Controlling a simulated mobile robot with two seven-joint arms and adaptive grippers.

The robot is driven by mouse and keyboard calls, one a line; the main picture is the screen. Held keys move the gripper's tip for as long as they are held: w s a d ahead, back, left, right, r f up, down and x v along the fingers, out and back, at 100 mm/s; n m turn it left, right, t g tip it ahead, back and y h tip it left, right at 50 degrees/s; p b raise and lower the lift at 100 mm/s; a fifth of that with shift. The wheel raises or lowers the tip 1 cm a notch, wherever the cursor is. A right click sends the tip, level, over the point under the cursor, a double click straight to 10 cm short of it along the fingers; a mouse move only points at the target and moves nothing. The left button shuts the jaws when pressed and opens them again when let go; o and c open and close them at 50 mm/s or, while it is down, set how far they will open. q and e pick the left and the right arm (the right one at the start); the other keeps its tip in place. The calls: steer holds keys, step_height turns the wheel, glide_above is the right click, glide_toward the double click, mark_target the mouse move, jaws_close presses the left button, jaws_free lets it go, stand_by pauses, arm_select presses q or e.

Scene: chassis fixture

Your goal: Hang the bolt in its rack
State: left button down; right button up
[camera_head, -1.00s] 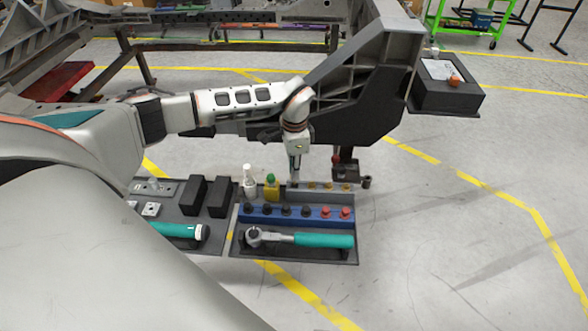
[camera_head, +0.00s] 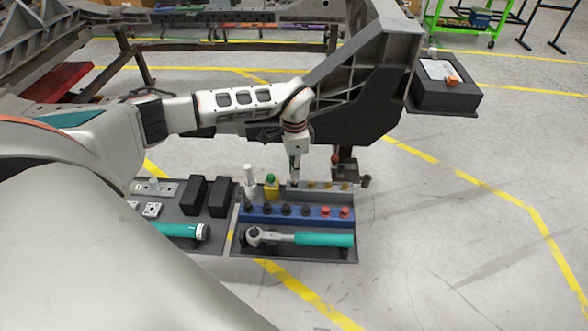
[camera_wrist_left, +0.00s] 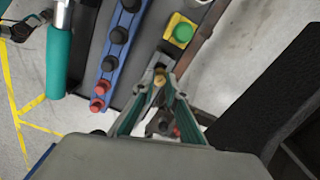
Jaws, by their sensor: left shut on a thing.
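The rack is a grey strip (camera_head: 320,195) at the back of the tool tray, with a few brass bolts (camera_head: 328,185) standing in it. My left gripper (camera_head: 294,180) points down at the left end of this strip, left of those bolts. In the left wrist view the fingers (camera_wrist_left: 159,92) close on a small brass bolt (camera_wrist_left: 159,79) at the rack. The bolt's lower part is hidden, so I cannot tell how deep it sits. My right gripper is not in view.
A blue socket rail (camera_head: 297,212) with black and red pieces lies in front of the rack, and a teal-handled ratchet (camera_head: 322,240) before it. A yellow block with a green button (camera_head: 271,187) and a white bottle (camera_head: 250,183) stand left. The chassis beam (camera_head: 360,110) rises behind.

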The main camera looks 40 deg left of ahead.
arm_select(q)
steer(key=shift+f, duration=0.1)
steer(key=shift+f, duration=1.7)
steer(key=c, duration=2)
jaws_free()
steer(key=shift+o, duration=0.2)
